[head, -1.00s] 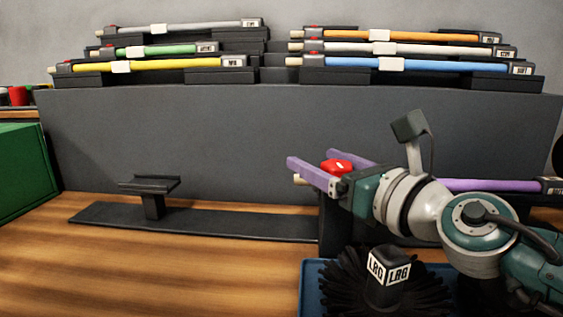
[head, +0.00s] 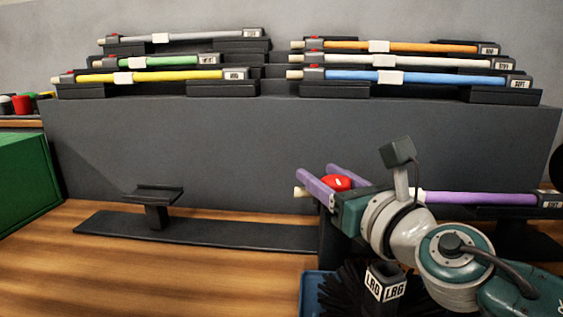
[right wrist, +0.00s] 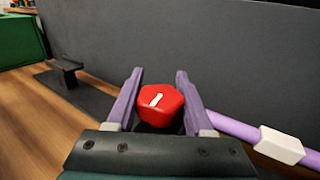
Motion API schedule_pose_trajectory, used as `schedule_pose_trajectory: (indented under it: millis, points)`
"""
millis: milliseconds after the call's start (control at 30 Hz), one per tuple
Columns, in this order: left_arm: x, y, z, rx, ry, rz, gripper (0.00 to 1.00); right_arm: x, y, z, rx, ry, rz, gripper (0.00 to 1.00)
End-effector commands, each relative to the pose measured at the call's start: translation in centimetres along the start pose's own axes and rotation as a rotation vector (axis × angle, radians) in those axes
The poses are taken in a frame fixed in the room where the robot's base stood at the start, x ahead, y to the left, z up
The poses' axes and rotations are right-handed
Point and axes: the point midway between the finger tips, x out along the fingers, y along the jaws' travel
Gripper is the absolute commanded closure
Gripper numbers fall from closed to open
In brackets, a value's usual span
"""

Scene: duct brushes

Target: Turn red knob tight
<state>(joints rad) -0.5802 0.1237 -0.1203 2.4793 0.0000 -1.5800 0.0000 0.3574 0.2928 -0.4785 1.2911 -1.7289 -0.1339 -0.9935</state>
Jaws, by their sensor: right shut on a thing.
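The red knob (head: 338,182) sits at the left end of a purple rod (head: 480,198), which lies level on a dark stand at the right. My right gripper (head: 322,185) has its two purple fingers on either side of the knob and is shut on it. In the right wrist view the red knob (right wrist: 159,107), with a white mark slanting on its top, is between the fingers (right wrist: 158,95). The purple rod runs off to the right there, with a white collar (right wrist: 281,145). My left gripper is not in view.
A blue tray (head: 310,290) with a black brush head labelled LRG (head: 385,285) lies below my right arm. Several coloured rods rest on the stepped rack (head: 225,150) behind. An empty dark stand (head: 155,205) and a green box (head: 25,175) are at left.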

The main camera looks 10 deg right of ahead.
Motion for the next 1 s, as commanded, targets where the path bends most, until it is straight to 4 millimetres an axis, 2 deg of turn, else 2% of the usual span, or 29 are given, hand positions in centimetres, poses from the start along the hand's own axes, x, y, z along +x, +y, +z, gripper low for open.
schedule_pose_trajectory:
  millis: [33,100,500,533,767,1000]
  points:
    - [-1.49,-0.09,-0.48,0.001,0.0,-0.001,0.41,-0.03,0.01,0.64,0.005,0.006,-0.039,1.0]
    - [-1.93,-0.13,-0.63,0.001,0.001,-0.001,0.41,-0.03,-0.16,0.4,0.004,0.005,-0.093,1.0]
    - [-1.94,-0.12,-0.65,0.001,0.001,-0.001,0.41,-0.11,-0.47,-0.12,-0.002,0.004,-0.144,1.0]
    - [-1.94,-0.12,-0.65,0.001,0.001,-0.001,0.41,-0.11,-0.47,-0.12,-0.002,0.004,-0.144,0.45]
    - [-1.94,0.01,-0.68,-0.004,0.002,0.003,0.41,-0.1,-0.45,-0.1,-0.002,0.004,-0.143,0.19]
    - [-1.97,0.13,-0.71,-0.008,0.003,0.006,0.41,-0.13,-0.43,-0.07,-0.002,0.004,-0.142,0.18]
